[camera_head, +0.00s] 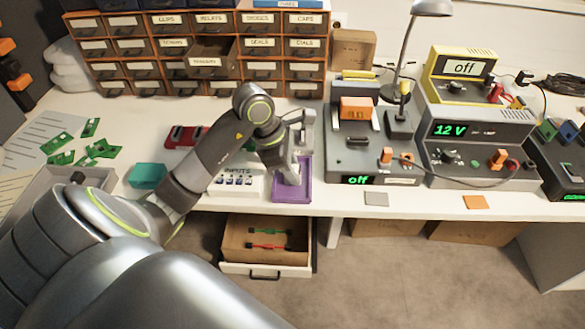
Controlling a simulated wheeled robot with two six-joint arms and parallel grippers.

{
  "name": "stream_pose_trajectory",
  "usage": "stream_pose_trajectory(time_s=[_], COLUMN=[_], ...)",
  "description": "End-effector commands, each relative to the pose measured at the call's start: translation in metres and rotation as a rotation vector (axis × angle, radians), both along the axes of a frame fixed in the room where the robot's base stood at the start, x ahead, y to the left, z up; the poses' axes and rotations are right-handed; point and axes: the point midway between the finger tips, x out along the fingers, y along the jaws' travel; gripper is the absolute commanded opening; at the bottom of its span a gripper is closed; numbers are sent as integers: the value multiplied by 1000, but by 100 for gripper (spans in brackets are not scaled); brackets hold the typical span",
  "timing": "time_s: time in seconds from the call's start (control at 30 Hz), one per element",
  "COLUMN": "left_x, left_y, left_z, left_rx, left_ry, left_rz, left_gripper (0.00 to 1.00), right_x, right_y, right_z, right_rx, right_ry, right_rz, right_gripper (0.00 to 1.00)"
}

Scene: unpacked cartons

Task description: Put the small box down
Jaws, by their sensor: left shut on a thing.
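A small purple box (278,195), open at the top, is at the front edge of the white bench, just right of the INPUTS block. My left arm reaches in from the left, and its grey gripper (290,180) points down at the purple box. The gripper is shut on the purple box, and its fingers cover part of it. I cannot tell whether the box's underside touches the bench. My right gripper is not in view.
The INPUTS block (236,181) stands close on the left, with a teal box (147,175) farther left. A grey device reading "off" (365,150) is on the right. Below, an open drawer (264,270) juts out. Labelled drawers (205,62) line the back.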

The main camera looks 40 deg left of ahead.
Motion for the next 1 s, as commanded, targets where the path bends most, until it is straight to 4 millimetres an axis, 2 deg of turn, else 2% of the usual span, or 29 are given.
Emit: stream_pose_trajectory(time_s=[0.03,0.07,0.2,0.5,0.67,1.0], left_x=[0,0,0,0,-1,-13], left_y=[0,0,0,0,3,23], left_z=[-4,-2,-2,-1,8,64], left_rx=[0,0,0,0,3,7], left_ry=[0,0,0,0,-2,-3], left_rz=[0,0,0,0,0,1], left_gripper=[4,31,48,48,48,48], right_x=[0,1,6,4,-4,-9], right_y=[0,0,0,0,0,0], right_z=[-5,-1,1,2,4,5], right_rx=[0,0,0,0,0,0], right_ry=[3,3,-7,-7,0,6], right_rz=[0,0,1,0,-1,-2], right_gripper=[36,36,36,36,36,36])
